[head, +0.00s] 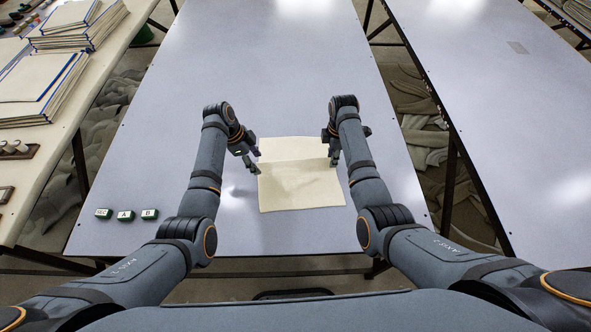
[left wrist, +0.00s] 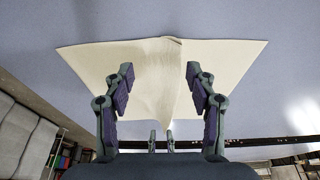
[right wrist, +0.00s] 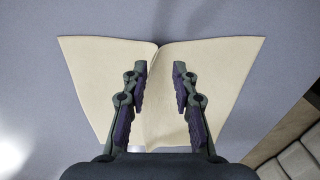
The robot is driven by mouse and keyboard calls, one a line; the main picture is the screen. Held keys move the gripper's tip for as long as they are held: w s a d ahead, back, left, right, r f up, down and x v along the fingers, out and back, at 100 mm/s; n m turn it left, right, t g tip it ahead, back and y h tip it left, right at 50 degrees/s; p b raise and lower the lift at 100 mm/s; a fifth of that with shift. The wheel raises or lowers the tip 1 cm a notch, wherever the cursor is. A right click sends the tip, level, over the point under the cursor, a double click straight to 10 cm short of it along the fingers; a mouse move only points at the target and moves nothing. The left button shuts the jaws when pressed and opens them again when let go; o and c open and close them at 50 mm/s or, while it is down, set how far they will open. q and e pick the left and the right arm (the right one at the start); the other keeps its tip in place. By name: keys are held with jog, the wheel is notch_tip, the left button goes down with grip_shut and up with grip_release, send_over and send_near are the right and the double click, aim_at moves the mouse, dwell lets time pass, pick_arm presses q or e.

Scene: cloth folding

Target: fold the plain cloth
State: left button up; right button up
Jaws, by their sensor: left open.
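The plain cream cloth (head: 302,188) lies on the grey table in front of me. A crease runs across it from left to right, with a wider part on the near side. My left gripper (head: 255,163) is at the cloth's left edge, by the end of the crease. In the left wrist view its fingers stand apart, with the cloth (left wrist: 150,70) and its raised crease showing between them. My right gripper (head: 333,158) is at the right edge by the other crease end. In the right wrist view its fingers are apart over the cloth (right wrist: 205,65). Contact is unclear.
The table (head: 280,60) is clear beyond the cloth. Small dark-green labelled blocks (head: 125,215) sit at its near left corner. A side table at left holds stacks of folded cloths (head: 40,85). Another grey table (head: 500,100) stands at right across a gap.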

jog(key=o, duration=0.6)
jog(key=shift+o, duration=0.5)
jog(key=o, duration=0.6)
jog(key=shift+c, duration=0.2)
pick_arm(q)
notch_tip(320, 180, up, 6)
jog(key=p, duration=0.6)
jog(key=shift+r, duration=0.25)
pick_arm(e)
notch_tip(320, 180, up, 6)
jog(key=shift+f, duration=0.25)
jog(key=shift+r, duration=0.1)
